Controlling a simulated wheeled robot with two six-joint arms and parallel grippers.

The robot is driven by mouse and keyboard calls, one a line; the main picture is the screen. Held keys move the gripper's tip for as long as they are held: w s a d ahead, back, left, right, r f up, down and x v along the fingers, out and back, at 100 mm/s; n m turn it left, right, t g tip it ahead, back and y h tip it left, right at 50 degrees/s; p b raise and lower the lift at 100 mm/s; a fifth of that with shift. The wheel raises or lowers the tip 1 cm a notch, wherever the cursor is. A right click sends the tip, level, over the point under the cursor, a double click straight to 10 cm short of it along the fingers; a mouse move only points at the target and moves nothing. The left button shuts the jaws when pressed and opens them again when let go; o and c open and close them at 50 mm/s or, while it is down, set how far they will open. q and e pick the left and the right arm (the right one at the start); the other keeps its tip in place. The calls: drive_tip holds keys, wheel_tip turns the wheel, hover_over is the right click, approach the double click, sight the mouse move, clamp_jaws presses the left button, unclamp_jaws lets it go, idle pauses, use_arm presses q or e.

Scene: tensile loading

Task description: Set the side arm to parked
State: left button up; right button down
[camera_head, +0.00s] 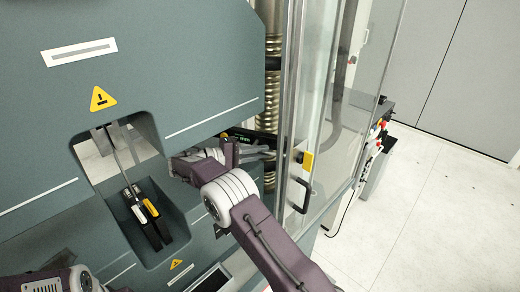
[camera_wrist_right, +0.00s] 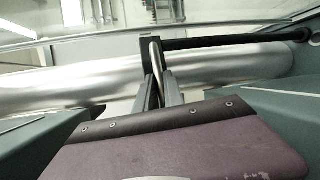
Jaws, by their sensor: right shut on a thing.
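The side arm appears to be the black bar (camera_wrist_right: 235,42) in the right wrist view, running from a dark block (camera_wrist_right: 150,44) to the right, in front of a silver column. A short metal handle (camera_wrist_right: 156,58) hangs at the block. My right gripper (camera_wrist_right: 160,88) is shut on this handle. In the head view my right gripper (camera_head: 262,150) reaches in beside the machine's right edge; its fingertips and the handle are hard to make out there. A dark bar with a green mark (camera_head: 240,134) shows just above it. Only part of my left arm shows at the lower left; its fingers are out of frame.
The grey-green testing machine (camera_head: 180,60) fills the left, with a recess (camera_head: 100,165) holding two clamps with white and yellow parts. A ribbed brass-coloured column (camera_head: 273,85) and a clear door (camera_head: 340,90) with a black handle (camera_head: 300,196) stand close right of my gripper.

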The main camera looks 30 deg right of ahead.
drive_tip(key=shift+w, duration=0.2)
idle(0.4)
drive_tip(key=c, duration=1.5)
unclamp_jaws()
drive_tip(key=shift+o, duration=0.2)
